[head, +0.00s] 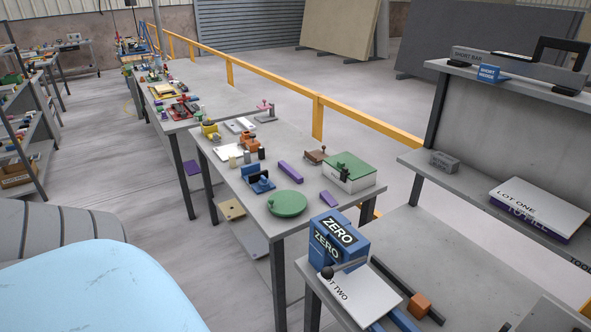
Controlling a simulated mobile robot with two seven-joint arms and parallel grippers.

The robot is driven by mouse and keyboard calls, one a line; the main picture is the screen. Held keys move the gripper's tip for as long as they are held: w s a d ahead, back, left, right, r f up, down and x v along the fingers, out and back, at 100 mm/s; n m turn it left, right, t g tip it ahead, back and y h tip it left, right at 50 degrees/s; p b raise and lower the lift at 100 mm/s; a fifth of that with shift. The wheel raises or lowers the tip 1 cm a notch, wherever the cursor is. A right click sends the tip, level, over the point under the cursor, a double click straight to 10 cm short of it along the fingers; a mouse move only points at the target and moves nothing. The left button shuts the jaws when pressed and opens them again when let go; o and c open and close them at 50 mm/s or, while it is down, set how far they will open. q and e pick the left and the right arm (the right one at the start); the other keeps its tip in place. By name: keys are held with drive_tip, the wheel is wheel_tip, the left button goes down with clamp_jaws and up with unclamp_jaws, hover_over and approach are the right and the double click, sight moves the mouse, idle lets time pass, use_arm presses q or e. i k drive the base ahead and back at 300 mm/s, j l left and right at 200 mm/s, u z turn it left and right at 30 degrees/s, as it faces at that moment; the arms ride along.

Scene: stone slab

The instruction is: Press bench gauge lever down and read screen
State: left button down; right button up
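A blue block (353,243) stands on the near grey bench, with the word ZERO on two white-lettered dark labels. It looks like the bench gauge, though I cannot be sure. A thin lever with a black ball knob (327,272) shows at its lower front, pointing left. No lit screen or reading other than ZERO can be made out. Neither of my grippers is in view.
A white sheet marked LOT TWO (365,297) lies by the block. An orange cube (419,305) and blue bars (404,320) lie to its right. A green disc (287,204) sits on the table behind.

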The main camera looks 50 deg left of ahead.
sight(327, 272)
drive_tip(key=u, duration=1.2)
drive_tip(key=z, duration=0.4)
drive_tip(key=i+j+z, duration=0.1)
drive_tip(key=z, duration=0.25)
drive_tip(key=j+z, duration=0.4)
drive_tip(key=i+j+z, duration=0.1)
drive_tip(key=z, duration=0.25)
drive_tip(key=j+z, duration=0.4)
drive_tip(key=j, duration=1.25)
drive_tip(key=k+j, duration=0.15)
drive_tip(key=j, duration=0.35)
